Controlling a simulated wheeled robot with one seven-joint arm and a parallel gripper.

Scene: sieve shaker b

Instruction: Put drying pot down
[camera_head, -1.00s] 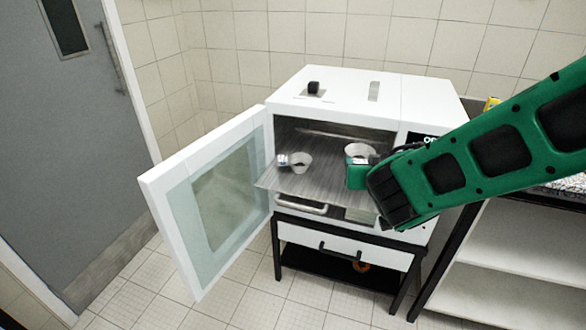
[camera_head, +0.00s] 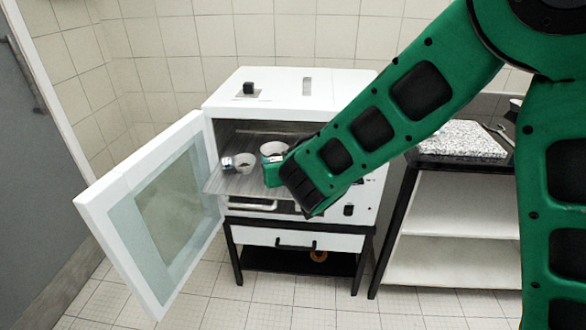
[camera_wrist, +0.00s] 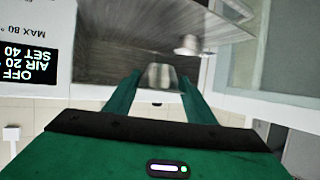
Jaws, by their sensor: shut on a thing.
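A white drying pot (camera_head: 274,148) is between the fingers of my gripper (camera_head: 272,173), at the right side of the open oven's mouth. In the wrist view the pot (camera_wrist: 160,76) shows between the two green fingertips of my gripper (camera_wrist: 160,88), which is shut on it. It is over the front part of the grey metal shelf (camera_head: 225,184). I cannot tell whether its base touches the shelf. A second white pot (camera_head: 244,162) stands on the shelf to the left, and shows in the wrist view (camera_wrist: 188,45). My wrist hides part of the shelf's right side.
The oven (camera_head: 290,92) has its glass door (camera_head: 158,205) swung open to the left. It stands on a black-framed stand with a drawer (camera_head: 270,238). A bench (camera_head: 450,165) with a speckled slab (camera_head: 455,138) is at the right.

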